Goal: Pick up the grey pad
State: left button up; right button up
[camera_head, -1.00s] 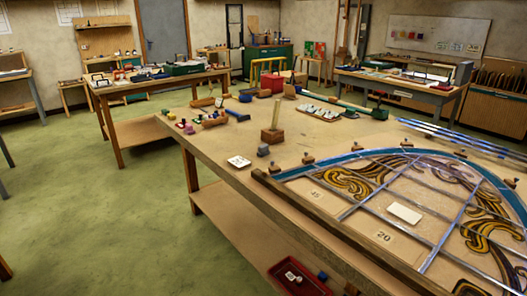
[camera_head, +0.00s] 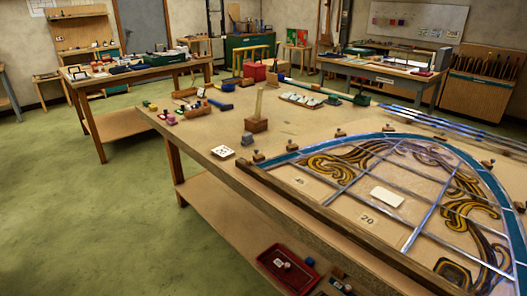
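A small dark grey lump (camera_head: 247,138), which may be the grey pad, sits on the big wooden table (camera_head: 205,143) near its left edge. It lies just in front of a wooden block with an upright stick (camera_head: 257,124). It is too small to tell its exact shape. Neither of my grippers is in view.
The leaded panel (camera_head: 420,205) with a blue curved border fills the table's right side, with a wooden rail (camera_head: 330,215) along its front. Small coloured pieces (camera_head: 168,116) lie at the table's far left. A red tray (camera_head: 287,266) is on the lower shelf. Green floor at left is clear.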

aim_at(247, 138)
jog(key=i+j+z, duration=0.1)
jog(key=z, duration=0.4)
jog(key=j+z, duration=0.25)
jog(key=z, duration=0.25)
jog(key=j+z, duration=0.45)
jog(key=j, duration=0.45)
